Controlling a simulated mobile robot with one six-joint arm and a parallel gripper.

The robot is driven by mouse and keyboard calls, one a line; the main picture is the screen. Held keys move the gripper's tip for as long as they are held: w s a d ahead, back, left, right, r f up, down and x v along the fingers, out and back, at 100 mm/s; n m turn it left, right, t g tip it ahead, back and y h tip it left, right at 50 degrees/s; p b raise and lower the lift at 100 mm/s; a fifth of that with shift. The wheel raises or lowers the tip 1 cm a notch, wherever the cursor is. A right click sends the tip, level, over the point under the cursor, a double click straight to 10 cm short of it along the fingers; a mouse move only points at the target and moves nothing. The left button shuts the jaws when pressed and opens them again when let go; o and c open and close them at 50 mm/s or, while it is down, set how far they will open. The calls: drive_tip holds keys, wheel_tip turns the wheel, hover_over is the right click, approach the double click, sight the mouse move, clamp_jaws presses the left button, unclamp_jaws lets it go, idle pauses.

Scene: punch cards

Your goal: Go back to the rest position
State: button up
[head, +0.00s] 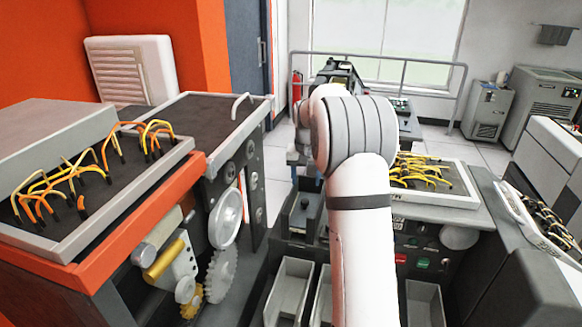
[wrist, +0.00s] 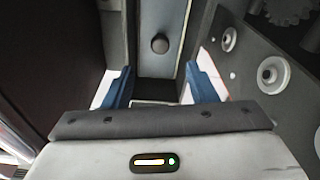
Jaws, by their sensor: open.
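My gripper shows in the wrist view (wrist: 160,90) with its two blue fingers apart and nothing between them. Beyond the fingers is a grey panel or tray with a dark round knob (wrist: 160,43). In the head view my white arm rises through the middle and hides most of the gripper; only a bit of blue shows left of the arm. The gripper is by the dark machine with a small black knobbed block (head: 304,203). I cannot tell whether it touches anything.
On the left stands an orange machine (head: 140,215) with a tray of yellow and orange wires (head: 75,190) and gears (head: 221,272). A wire tray (head: 430,180) lies right of my arm. Empty grey bins (head: 288,290) sit below. A railing (head: 430,65) and open floor lie behind.

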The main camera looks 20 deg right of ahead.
drive_tip(key=s+a+r+n, duration=0.15)
drive_tip(key=s+a, duration=0.25)
drive_tip(key=s, duration=0.4)
drive_tip(key=s+a+r+n+t, duration=0.1)
drive_tip(key=s+a+r, duration=0.25)
drive_tip(key=s, duration=0.55)
drive_tip(key=s+a+r+n, duration=0.1)
drive_tip(key=s+a+r, duration=0.1)
drive_tip(key=s+a, duration=0.45)
drive_tip(key=s+f+n, duration=0.1)
drive_tip(key=s+f, duration=0.1)
drive_tip(key=s, duration=1)
drive_tip(key=shift+a+f+t+y, duration=0.2)
drive_tip(key=shift+f+t+y, duration=0.1)
drive_tip(key=shift+f, duration=0.05)
drive_tip(key=shift+c, duration=0.4)
